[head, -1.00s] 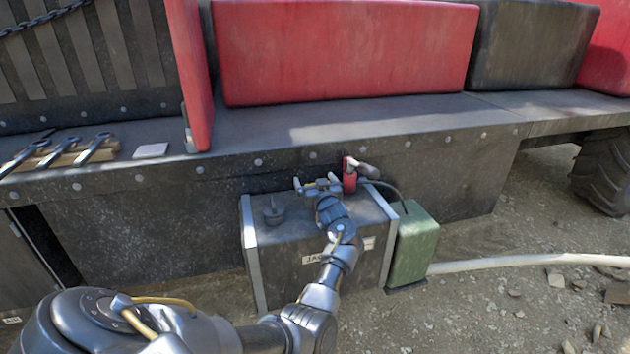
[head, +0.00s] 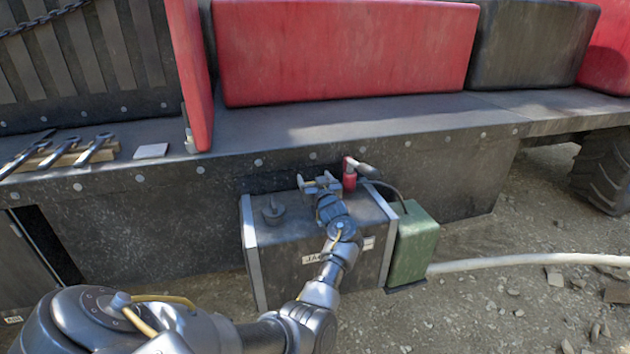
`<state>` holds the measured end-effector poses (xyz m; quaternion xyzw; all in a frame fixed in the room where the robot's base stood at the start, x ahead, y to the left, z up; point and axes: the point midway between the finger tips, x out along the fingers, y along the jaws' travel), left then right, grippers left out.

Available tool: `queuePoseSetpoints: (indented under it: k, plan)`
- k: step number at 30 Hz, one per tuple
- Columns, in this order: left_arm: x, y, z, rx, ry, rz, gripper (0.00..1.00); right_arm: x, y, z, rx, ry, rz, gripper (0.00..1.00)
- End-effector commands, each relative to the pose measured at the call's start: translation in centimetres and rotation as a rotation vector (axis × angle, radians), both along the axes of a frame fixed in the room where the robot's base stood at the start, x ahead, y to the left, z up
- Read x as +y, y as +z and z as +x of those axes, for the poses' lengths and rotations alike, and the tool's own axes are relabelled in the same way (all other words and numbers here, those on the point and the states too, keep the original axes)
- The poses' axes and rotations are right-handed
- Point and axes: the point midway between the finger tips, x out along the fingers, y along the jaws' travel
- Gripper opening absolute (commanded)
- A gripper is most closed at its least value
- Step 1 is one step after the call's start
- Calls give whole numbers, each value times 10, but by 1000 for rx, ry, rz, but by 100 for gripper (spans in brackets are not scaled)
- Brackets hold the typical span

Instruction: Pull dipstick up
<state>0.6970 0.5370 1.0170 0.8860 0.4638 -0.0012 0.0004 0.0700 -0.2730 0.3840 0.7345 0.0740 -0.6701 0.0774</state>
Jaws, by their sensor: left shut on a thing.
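A dark tank box (head: 318,245) with pale metal edges stands in front of the truck's side. My left gripper (head: 320,184) is over the back of its top and is shut on a small piece there, which I take to be the dipstick's handle. The gripper hides most of the dipstick, so I cannot tell how far it stands out of the tank. My right gripper is not in view.
A red fitting with a grey lever (head: 350,177) stands close right of the gripper. A green box (head: 414,245) with a black cable and a pale hose (head: 520,261) is at right. The truck's bed edge (head: 220,165) runs behind.

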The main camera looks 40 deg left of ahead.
Motion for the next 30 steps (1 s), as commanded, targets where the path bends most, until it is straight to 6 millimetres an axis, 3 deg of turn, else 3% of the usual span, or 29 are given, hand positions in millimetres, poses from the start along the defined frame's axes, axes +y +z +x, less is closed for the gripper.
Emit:
queuePoseSetpoints:
  k: [1,11,22,23,27,30]
  plan:
    - [0,17,1,-3,-1,1,32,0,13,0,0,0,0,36]
    - [0,96,1,-4,-1,3,32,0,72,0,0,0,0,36]
    - [0,99,1,-1,-1,2,32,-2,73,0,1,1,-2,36]
    - [0,99,1,-1,-1,2,74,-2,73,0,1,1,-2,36]
    - [0,99,1,-1,-1,2,92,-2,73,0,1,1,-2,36]
    - [0,99,1,-1,-1,2,95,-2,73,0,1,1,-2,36]
